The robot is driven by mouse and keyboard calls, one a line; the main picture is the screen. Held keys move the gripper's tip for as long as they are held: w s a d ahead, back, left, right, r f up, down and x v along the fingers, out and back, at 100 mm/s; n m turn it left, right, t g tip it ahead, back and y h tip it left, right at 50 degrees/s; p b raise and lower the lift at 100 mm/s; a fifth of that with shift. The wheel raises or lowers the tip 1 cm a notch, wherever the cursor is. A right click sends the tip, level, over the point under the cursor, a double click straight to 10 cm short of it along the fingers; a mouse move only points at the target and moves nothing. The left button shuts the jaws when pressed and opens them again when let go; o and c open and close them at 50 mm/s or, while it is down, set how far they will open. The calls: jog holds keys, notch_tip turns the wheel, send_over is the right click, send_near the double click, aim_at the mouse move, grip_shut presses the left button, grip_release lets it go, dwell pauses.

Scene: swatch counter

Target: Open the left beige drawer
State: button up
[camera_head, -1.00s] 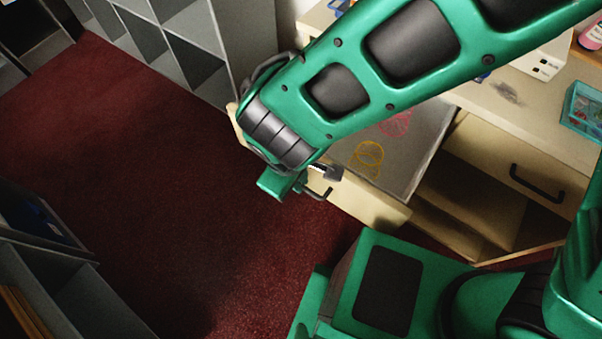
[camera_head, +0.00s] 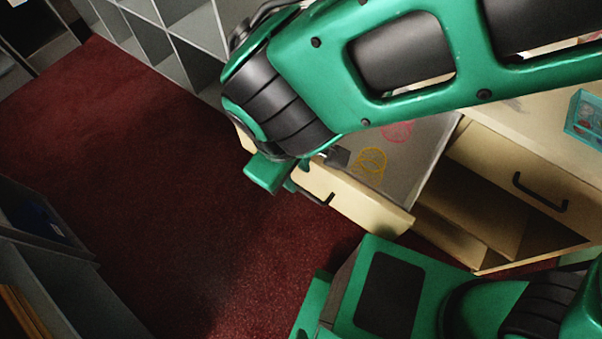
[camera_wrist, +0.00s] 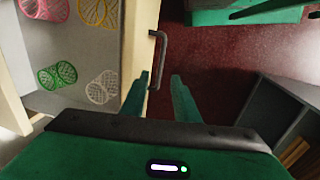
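The left beige drawer (camera_head: 372,207) is pulled well out of the counter, its inside showing in the head view. Its front also shows in the wrist view (camera_wrist: 140,50). Its dark bar handle (camera_wrist: 162,45) is on the outer face, partly hidden by my gripper in the head view. My gripper (camera_wrist: 161,76) is open, with its two green fingers apart, close to one end of the handle. I cannot tell whether a finger touches it. In the head view my gripper (camera_head: 281,176) is at the drawer front, partly covered by my wrist.
Colored mesh cups, including a yellow one (camera_head: 370,160) and a green one (camera_wrist: 57,75), are in the drawer. A second beige drawer (camera_head: 525,170) to the right is shut. Grey shelves (camera_head: 190,40) stand behind, another grey unit (camera_head: 60,290) at lower left. Red carpet (camera_head: 150,190) lies clear between.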

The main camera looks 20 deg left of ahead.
jog(key=shift+s+r, duration=0.2)
jog(key=shift+r, duration=0.9)
jog(key=shift+w, duration=0.1)
